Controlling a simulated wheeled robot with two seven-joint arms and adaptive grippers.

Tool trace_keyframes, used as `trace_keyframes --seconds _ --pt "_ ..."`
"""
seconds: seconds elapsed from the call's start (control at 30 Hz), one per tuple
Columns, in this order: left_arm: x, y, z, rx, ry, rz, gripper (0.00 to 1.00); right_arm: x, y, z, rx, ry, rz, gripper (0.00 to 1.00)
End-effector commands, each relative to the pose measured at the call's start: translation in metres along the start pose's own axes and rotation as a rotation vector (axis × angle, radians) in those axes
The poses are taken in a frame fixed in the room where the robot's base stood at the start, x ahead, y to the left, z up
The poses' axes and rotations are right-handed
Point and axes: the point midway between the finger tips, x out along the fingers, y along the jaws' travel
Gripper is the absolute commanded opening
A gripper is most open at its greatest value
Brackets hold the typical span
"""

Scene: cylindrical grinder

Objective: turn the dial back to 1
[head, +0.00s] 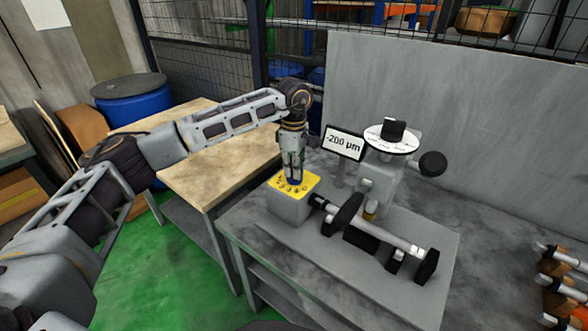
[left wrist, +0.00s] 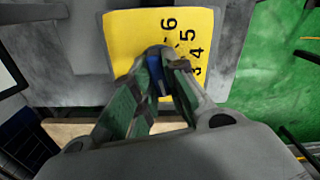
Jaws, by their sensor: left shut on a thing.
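The dial (left wrist: 157,60) is a dark blue knob on a yellow number plate (left wrist: 128,45), on top of a grey box (head: 288,208). The yellow plate also shows in the head view (head: 307,180). My left gripper (head: 293,178) points straight down over the plate, its fingers shut on the dial. In the left wrist view the fingers (left wrist: 162,72) close around the knob and hide most of it. Black digits 6, 5, 4 and part of a 3 show to the right of the knob. Which number the dial points at is hidden. My right gripper is out of view.
A display (head: 343,142) reads -200 µm. Beside it stand a white disc (head: 391,139) with a black knob and a round black handle (head: 432,164). A shaft with a black wheel (head: 343,214) lies right of the box. A wooden table (head: 220,165) stands left.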

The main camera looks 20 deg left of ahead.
Motion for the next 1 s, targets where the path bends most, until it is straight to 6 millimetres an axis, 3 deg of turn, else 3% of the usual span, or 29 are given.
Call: trace_keyframes --seconds 0.4,0.43,0.57,0.8,0.9,1.0 --pt "-0.002 0.001 0.0 0.009 0.0 0.003 0.0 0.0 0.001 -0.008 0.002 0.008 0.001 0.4" --pt "-0.002 0.001 0.0 0.008 0.0 0.003 0.18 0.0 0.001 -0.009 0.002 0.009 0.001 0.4" --pt "-0.001 0.001 0.0 0.008 0.0 0.003 0.35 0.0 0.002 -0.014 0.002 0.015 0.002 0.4" --pt "-0.001 0.0 0.0 0.007 0.0 0.001 0.36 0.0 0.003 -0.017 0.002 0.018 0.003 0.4" --pt "-0.001 0.0 0.0 0.007 0.0 0.001 0.36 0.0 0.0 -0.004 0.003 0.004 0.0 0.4" --pt "-0.003 0.0 0.0 0.007 0.0 0.001 0.36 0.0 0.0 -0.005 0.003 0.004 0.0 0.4"
